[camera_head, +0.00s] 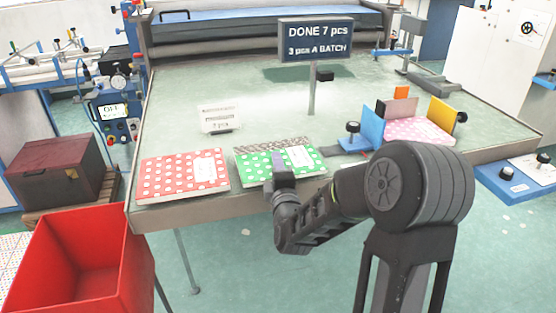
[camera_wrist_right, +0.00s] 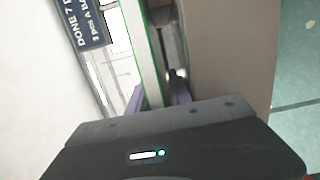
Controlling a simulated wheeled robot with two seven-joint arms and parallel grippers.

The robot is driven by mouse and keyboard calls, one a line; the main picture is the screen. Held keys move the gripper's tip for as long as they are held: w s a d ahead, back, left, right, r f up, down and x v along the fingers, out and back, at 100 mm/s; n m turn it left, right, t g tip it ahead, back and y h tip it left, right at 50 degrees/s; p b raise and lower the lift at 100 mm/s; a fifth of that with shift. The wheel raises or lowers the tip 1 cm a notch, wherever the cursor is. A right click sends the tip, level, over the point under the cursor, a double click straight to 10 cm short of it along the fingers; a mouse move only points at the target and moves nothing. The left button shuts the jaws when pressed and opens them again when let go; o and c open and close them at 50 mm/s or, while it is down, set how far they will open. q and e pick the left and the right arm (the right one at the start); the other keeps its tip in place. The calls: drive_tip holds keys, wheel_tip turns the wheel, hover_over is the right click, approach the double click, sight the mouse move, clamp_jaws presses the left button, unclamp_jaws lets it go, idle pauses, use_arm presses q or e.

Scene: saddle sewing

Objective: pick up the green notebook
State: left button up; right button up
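The green notebook (camera_head: 260,166), with white dots, a pale label and a patterned strip along its back edge, lies flat near the table's front edge in the head view. My right gripper (camera_head: 282,168) is at its front edge, partly covering it. In the right wrist view, the notebook's green-edged side (camera_wrist_right: 150,60) runs down between the two purple fingers (camera_wrist_right: 160,95). The fingers stand apart on either side of it, with a narrow gap on the right. Contact is hard to tell. My left gripper is not in view.
A red dotted notebook (camera_head: 183,175) lies just left of it. A pink dotted one (camera_head: 417,131) sits among coloured blocks at right. A sign (camera_head: 316,40) on a post and a small label stand (camera_head: 220,120) are behind. A red bin (camera_head: 85,262) stands front left.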

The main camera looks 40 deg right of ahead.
clamp_jaws()
idle(1.4)
